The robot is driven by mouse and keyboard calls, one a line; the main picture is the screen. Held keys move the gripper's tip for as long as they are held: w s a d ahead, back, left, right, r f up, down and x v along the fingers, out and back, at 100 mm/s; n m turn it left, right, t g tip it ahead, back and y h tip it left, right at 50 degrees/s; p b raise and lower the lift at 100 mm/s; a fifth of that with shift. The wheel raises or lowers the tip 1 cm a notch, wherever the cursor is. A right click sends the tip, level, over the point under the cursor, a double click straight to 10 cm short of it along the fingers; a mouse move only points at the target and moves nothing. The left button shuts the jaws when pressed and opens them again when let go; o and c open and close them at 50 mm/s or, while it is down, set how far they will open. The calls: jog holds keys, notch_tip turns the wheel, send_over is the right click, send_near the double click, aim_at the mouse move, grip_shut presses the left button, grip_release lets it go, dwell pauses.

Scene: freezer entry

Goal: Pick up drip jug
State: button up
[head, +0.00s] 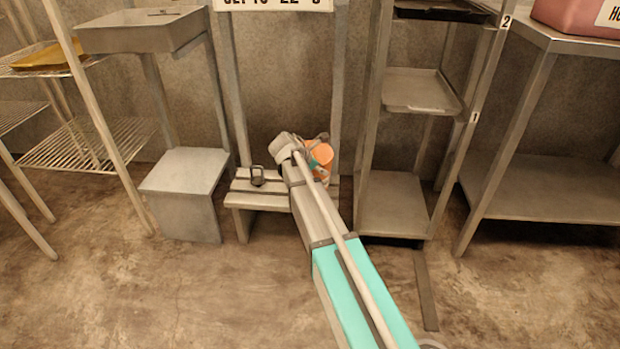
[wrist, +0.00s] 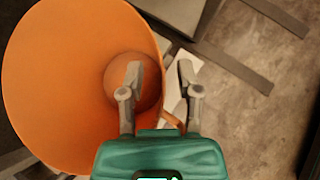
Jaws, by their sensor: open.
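The orange jug (head: 321,153), which I take to be the drip jug, stands on a low slatted bench (head: 250,200) in the head view, partly hidden by my arm. In the wrist view, I look into the wide open mouth of the jug (wrist: 60,75), with its round darker bottom showing. My gripper (wrist: 160,75) is open at the right side of the jug. Its left finger shows over the inside of the jug and its right finger outside, with the rim between them. Contact cannot be told. In the head view, my gripper (head: 312,150) is small and partly hidden.
A small dark looped object (head: 257,176) lies on the bench left of my arm. A metal stand (head: 185,172) is to the left, a shelf rack (head: 393,205) to the right, and a steel table (head: 550,190) further right. The floor in front is mostly clear.

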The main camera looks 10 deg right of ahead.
grip_shut()
jog(key=shift+r, duration=0.15)
dwell(0.6)
notch_tip(320, 180, up, 3)
jog(key=p, duration=0.3)
jog(key=s+a+r+p, duration=0.3)
jog(key=s+r+p, duration=0.6)
jog(key=s, duration=0.4)
jog(key=shift+s+a+r+p, duration=0.25)
jog(key=shift+a+r+p, duration=0.15)
jog(key=shift+p, duration=0.1)
